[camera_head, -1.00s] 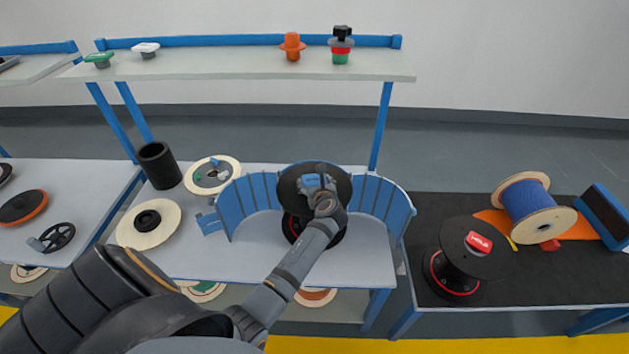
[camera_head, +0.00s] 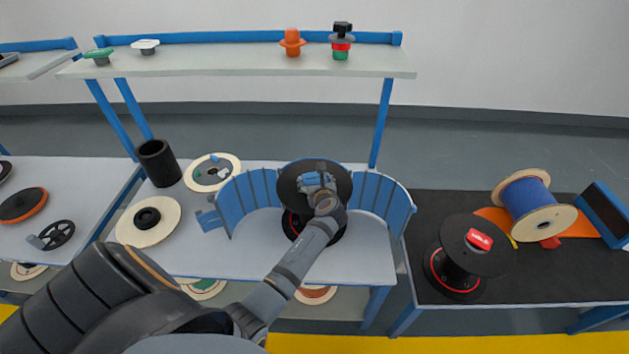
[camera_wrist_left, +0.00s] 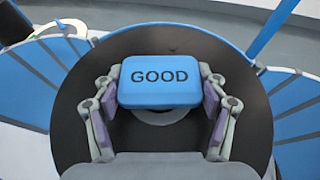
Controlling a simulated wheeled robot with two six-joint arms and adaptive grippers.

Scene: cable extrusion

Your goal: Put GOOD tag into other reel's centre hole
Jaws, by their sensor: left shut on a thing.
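The blue GOOD tag (camera_wrist_left: 160,80) is between the two fingers of my left gripper (camera_wrist_left: 160,105) in the left wrist view. The gripper is shut on it. Tag and gripper are over the middle of the black reel (camera_head: 293,180), which stands inside the blue curved fence. A pale ring of the reel's centre shows just below the tag in the wrist view; the hole itself is hidden, and I cannot tell whether the tag enters it. Another black reel (camera_head: 459,265) with a red tag (camera_head: 479,239) on top stands on the dark table at right. My right gripper is not in view.
The blue slatted fence (camera_head: 383,200) curves around the back and sides of the reel. A blue cable reel (camera_head: 532,205) is at right. A shelf (camera_head: 220,65) runs above behind.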

